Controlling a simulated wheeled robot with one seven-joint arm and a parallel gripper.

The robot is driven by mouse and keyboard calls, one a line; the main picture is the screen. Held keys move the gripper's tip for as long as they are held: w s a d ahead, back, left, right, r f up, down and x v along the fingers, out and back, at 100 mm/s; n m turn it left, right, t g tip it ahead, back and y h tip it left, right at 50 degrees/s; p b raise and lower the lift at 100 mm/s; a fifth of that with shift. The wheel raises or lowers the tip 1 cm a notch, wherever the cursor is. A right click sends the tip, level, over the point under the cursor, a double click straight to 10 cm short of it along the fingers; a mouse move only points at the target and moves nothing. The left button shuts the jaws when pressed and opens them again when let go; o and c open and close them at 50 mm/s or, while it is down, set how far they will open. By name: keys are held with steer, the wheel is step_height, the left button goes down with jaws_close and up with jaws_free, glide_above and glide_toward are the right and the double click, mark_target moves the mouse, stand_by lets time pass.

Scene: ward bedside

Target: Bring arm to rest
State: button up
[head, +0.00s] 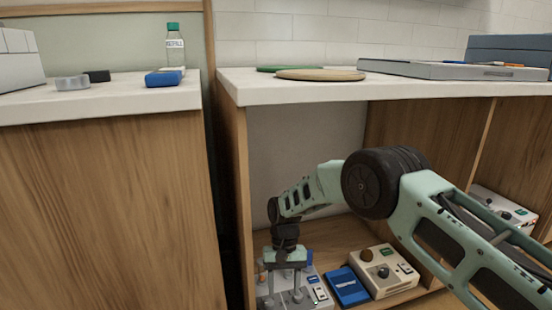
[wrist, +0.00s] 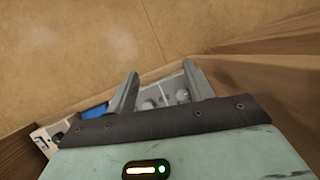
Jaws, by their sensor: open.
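My gripper (head: 283,280) reaches down into the open lower bay of the counter in the head view. Its two fingers are apart with nothing between them. It is over a grey device with knobs and switches (head: 318,290) on the bay's floor; I cannot tell whether the fingertips touch it. In the wrist view my gripper (wrist: 159,85) shows both fingers spread, with the grey device (wrist: 163,101) partly visible beyond and between them. My arm comes in from the lower right and bends down into the bay.
A blue box (head: 346,287) and a cream device (head: 384,271) lie right of my gripper. The white countertop (head: 300,92) is above the bay, bearing a tray (head: 450,70) and round boards (head: 320,75). A wooden cabinet (head: 110,200) stands at left. Another device (head: 503,208) lies at far right.

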steer(key=s+d+r+t, duration=0.2)
steer(key=d+r+t, duration=0.2)
steer(key=d+r, duration=1.3)
steer(key=s+d+r+t, duration=0.1)
steer(key=s+d+r, duration=0.1)
steer(key=s+d, duration=0.3)
steer(key=s+d+r+m+t, duration=0.1)
steer(key=s+d+r, duration=0.1)
steer(key=s+d, duration=0.3)
steer(key=s+d+r+t, duration=0.1)
steer(key=s+d+r, duration=0.2)
steer(key=s, duration=0.4)
steer(key=s+a+r+n+g, duration=0.1)
steer(key=s+a+n, duration=0.4)
steer(key=a, duration=0.4)
steer(key=s+a+r+n+g, duration=0.1)
steer(key=s+a+n, duration=0.1)
steer(key=s+a, duration=0.6)
step_height(320, 180, up, 38)
steer(key=a+p, duration=0.1)
steer(key=p, duration=3.7)
steer(key=shift+w+g+y, duration=0.2)
steer(key=shift+g+y, duration=0.1)
